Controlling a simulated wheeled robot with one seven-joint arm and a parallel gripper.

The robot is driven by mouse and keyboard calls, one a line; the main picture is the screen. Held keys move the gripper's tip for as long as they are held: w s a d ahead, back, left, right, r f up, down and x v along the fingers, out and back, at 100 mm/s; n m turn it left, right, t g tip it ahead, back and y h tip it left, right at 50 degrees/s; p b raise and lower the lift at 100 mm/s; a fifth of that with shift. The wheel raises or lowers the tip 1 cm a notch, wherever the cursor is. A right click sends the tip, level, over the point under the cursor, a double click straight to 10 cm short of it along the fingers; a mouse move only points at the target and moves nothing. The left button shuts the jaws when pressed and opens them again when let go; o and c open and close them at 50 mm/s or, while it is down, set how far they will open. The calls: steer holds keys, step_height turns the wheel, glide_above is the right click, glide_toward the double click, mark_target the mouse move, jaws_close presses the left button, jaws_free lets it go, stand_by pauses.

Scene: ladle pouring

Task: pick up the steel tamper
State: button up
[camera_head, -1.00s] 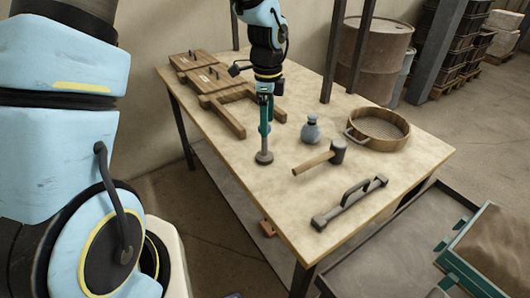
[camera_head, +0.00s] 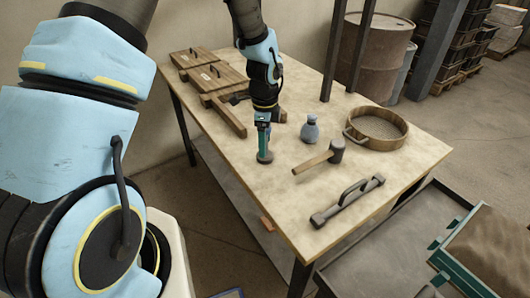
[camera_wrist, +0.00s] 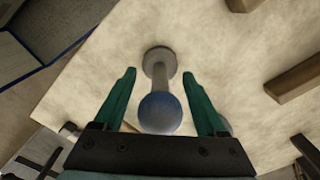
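The steel tamper (camera_head: 265,156) stands upright on the wooden table, near its left edge in the head view. In the wrist view its round blue-grey knob (camera_wrist: 160,112) faces the camera, with the shaft running to a round grey base. My gripper (camera_wrist: 158,92) is open, with one green finger on each side of the tamper and a gap showing on both sides. In the head view my gripper (camera_head: 263,130) is over the tamper and hides its upper part.
On the table (camera_head: 235,160) are a mallet (camera_head: 322,158), a handled metal bar tool (camera_head: 347,200), a small tied bag (camera_head: 310,129), a round sieve (camera_head: 377,128) and wooden mould frames (camera_head: 215,78). A drum (camera_head: 368,58) stands behind.

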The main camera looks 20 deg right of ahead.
jaws_close()
stand_by(0.3)
steer(key=shift+r, duration=0.1)
